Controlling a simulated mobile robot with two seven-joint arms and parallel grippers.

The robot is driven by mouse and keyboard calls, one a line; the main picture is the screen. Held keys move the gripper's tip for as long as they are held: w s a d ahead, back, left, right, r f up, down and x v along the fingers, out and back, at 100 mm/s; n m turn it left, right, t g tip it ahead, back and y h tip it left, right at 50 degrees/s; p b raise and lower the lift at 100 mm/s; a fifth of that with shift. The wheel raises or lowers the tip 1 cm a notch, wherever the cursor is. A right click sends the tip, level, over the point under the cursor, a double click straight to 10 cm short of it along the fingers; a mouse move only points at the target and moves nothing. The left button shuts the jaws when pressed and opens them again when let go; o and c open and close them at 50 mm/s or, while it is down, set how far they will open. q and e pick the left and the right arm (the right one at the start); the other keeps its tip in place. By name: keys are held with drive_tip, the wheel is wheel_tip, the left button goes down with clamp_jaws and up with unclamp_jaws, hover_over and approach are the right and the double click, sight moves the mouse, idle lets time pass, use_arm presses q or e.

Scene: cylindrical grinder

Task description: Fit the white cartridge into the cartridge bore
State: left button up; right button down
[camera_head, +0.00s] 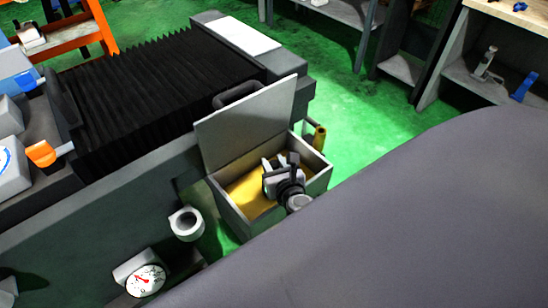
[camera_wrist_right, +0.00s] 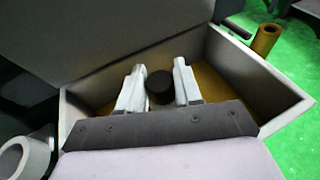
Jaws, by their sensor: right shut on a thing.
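My right gripper (camera_head: 272,172) reaches down inside an open box with a yellow floor. In the right wrist view its two pale fingers (camera_wrist_right: 158,85) stand on either side of a dark round piece (camera_wrist_right: 160,86), and it is shut on that piece. I cannot tell whether this is an end of the white cartridge; no white cartridge body shows clearly. I cannot make out the cartridge bore for certain. A white hollow ring (camera_head: 187,224) is on the machine's front, left of the box; it also shows in the right wrist view (camera_wrist_right: 22,160). My left gripper is not in view.
The box (camera_head: 238,222) has its grey lid (camera_head: 248,117) raised at the back. A golden hollow tube (camera_head: 319,137) stands outside its right wall. A dial gauge (camera_head: 146,280) sits at lower left. Black bellows (camera_head: 150,85) lie behind. Green floor (camera_head: 375,130) is clear at right.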

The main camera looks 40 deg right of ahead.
drive_tip(key=shift+f+b, duration=0.7)
drive_tip(key=shift+f, duration=0.2)
drive_tip(key=c, duration=0.7)
unclamp_jaws()
drive_tip(key=shift+s, duration=0.1)
drive_tip(key=v, duration=0.7)
drive_tip(key=shift+r+p, duration=0.2)
drive_tip(key=shift+p, duration=0.2)
